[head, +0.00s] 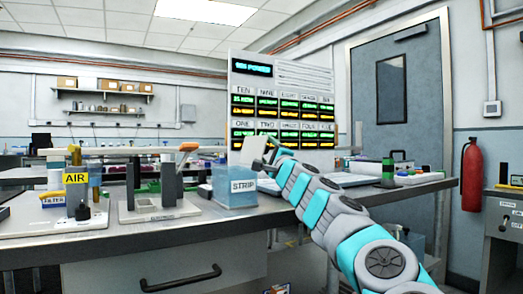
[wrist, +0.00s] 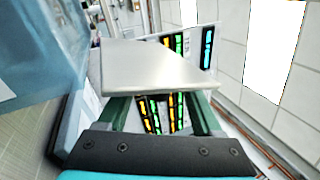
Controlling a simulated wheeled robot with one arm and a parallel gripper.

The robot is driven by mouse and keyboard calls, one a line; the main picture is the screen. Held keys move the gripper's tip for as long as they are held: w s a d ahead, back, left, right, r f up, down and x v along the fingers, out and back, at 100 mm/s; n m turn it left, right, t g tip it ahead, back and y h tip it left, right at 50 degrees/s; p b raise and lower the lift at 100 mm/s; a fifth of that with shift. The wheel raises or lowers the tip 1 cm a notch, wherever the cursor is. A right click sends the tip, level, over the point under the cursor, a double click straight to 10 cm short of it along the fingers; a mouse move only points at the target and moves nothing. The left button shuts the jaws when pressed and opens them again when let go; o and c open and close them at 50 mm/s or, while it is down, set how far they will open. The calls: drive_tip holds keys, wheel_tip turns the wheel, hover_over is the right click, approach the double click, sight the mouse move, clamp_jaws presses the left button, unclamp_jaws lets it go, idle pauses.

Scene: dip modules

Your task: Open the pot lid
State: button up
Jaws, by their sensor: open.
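A translucent blue pot (head: 235,190) labelled STRIP stands on the bench near its front edge. A pale flat plate (head: 254,151), which looks like its lid, stands steeply tilted above the pot's right rear side. In the wrist view the plate (wrist: 155,68) lies across the tips of my fingers, and the blue pot (wrist: 40,50) is at the left. My gripper (head: 270,155) is open, right beside the plate. I cannot tell whether the fingers touch it. The plate hides part of the fingertips in the wrist view (wrist: 160,110).
A grey stand (head: 155,190) and a block labelled AIR (head: 76,190) stand on the bench left of the pot. A tall panel of lit displays (head: 281,105) rises behind the pot. Bottles and boxes (head: 400,175) sit at the right end of the bench.

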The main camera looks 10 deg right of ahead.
sight(267, 151)
drive_tip(key=shift+b+v, duration=0.8)
drive_tip(key=shift+v, duration=1.1)
drive_tip(key=shift+s+f, duration=0.25)
drive_tip(key=shift+s, duration=0.2)
drive_tip(key=shift+s+d, duration=0.15)
drive_tip(key=shift+s, duration=0.15)
